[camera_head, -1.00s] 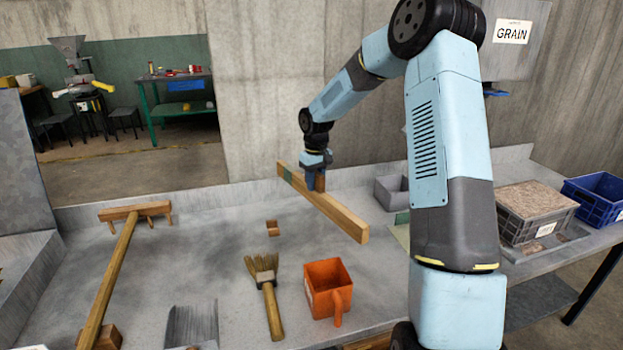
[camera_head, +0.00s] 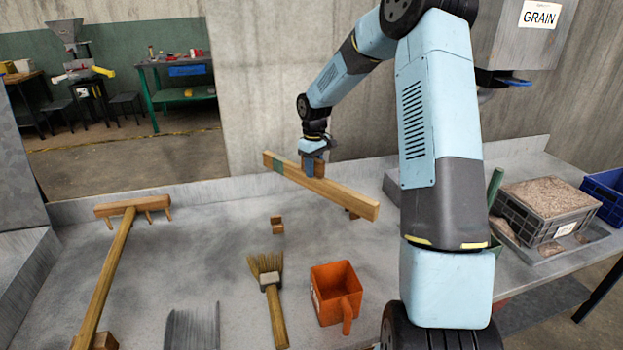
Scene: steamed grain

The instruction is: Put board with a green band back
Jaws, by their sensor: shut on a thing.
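The board with a green band (camera_head: 345,197) is a long wooden bar with a green stripe near its left end. It hangs above the grey bench, slanting down from upper left to lower right in the picture. My gripper (camera_head: 312,168) is shut on the board near its green-banded end. Small wooden blocks show on the bench, one (camera_head: 277,225) at the left of the board and another (camera_head: 352,214) partly hidden behind it.
An orange scoop (camera_head: 330,290), a brush (camera_head: 272,300) and a wooden rake (camera_head: 115,255) lie on the bench (camera_head: 180,260). A grey crate of grain (camera_head: 545,215) and a blue crate (camera_head: 605,195) stand at right. Bench space under the board's left end is clear.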

